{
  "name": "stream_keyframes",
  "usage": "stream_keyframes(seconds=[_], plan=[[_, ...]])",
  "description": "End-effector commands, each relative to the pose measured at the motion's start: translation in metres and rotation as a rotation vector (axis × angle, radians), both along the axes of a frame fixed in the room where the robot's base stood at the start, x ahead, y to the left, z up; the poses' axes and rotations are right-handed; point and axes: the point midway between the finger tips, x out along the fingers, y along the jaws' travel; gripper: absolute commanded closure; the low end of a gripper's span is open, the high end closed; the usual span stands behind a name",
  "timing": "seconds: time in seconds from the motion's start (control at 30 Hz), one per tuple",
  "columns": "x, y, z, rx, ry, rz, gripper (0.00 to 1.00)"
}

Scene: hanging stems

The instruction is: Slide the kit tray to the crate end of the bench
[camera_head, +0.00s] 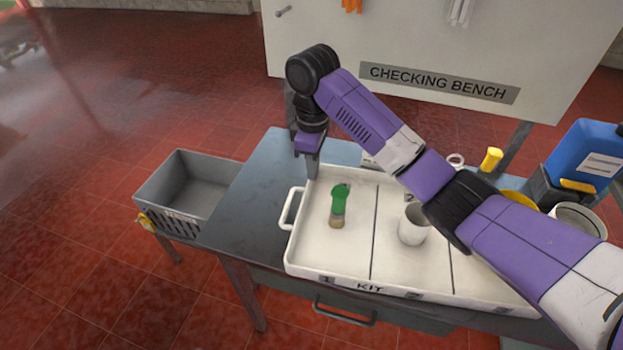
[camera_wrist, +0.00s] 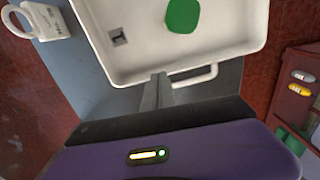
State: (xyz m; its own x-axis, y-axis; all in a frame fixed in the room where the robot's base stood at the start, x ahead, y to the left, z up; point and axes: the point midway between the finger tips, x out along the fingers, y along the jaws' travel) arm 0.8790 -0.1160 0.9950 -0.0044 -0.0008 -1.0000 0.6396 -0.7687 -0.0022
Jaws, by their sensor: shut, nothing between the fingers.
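The white kit tray (camera_head: 345,262) lies on the blue-grey checking bench (camera_head: 237,215), with a loop handle (camera_head: 291,208) on its left end. A green-topped item (camera_head: 339,206) stands in its left compartment and a white cup (camera_head: 413,226) in the middle one; my arm hides part of its right side. My gripper (camera_head: 312,170) is shut and empty, pointing down at the tray's back left corner. In the wrist view the closed fingertips (camera_wrist: 158,84) are by the outer end wall of the tray (camera_wrist: 235,52), beside the handle (camera_wrist: 196,77). I cannot tell whether they touch.
A grey crate (camera_head: 190,185) stands past the bench's left end, with bare bench top between it and the tray. A blue container (camera_head: 583,155), a yellow-topped item (camera_head: 491,158) and a tub (camera_head: 578,218) crowd the right end. A white mug (camera_wrist: 45,22) shows in the wrist view.

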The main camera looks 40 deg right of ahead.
Motion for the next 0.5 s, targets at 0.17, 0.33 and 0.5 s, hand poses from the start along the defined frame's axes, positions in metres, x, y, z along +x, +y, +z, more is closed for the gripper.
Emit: stream_keyframes(seconds=[0.17, 0.33, 0.5], plan=[[-0.001, 0.0, -0.028, 0.002, 0.001, -0.002, 1.0], [-0.001, 0.0, -0.058, 0.001, 0.001, -0.002, 1.0], [0.0, 0.0, -0.08, 0.0, -0.001, -0.002, 1.0]])
